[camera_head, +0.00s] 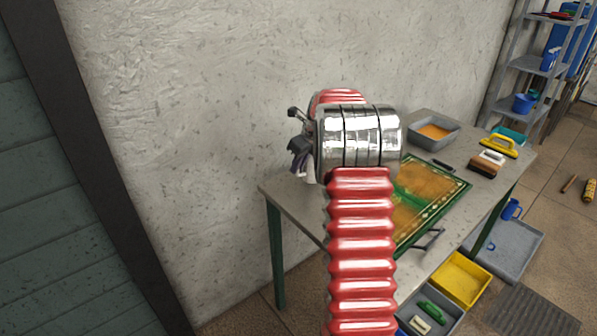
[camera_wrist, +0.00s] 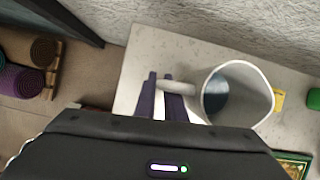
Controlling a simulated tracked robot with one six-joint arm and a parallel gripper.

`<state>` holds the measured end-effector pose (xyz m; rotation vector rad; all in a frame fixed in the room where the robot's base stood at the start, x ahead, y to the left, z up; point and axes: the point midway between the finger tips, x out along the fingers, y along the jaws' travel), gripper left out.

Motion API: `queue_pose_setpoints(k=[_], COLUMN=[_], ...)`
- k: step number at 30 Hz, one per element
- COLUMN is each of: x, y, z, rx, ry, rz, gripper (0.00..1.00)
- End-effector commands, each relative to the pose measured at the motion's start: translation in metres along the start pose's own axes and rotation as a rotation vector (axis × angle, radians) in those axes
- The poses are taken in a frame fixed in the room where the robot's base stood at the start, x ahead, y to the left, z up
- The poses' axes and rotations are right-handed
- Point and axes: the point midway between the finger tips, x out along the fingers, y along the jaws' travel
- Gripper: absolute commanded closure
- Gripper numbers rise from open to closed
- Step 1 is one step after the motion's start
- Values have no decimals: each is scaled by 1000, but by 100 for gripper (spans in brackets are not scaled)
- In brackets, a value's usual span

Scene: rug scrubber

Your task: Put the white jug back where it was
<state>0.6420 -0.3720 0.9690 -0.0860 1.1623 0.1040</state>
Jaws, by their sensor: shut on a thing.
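The white jug (camera_wrist: 247,85) fills the right middle of the wrist view, seen from above, with something dark blue-grey inside. My gripper (camera_wrist: 165,88) is shut on its handle, which sticks out to the left between the two dark purple fingers. In the head view my gripper (camera_head: 299,152) is over the left end of the grey table (camera_head: 283,187). My arm hides most of the jug there; only a small whitish part shows below the fingers. I cannot tell whether the jug's base touches the table.
A green-bordered rug (camera_head: 448,187) lies on the table. A grey basin with orange contents (camera_head: 455,131), a yellow-handled tool (camera_head: 499,147) and a brown brush (camera_head: 484,167) stand farther right. A rough wall (camera_head: 220,120) runs behind. Crates, including a yellow one (camera_head: 463,276), are on the floor.

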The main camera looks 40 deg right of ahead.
Motion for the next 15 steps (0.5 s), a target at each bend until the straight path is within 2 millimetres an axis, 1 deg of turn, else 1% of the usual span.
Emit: queue_pose_setpoints(k=[1,3,6,15], x=[7,15,21,22], y=[0,1,0,1], z=[-3,-6,-8,-8], rx=[0,0,0,-1], ry=[0,0,-2,-2], rz=[1,1,-1,-1], gripper=[100,100,100,100])
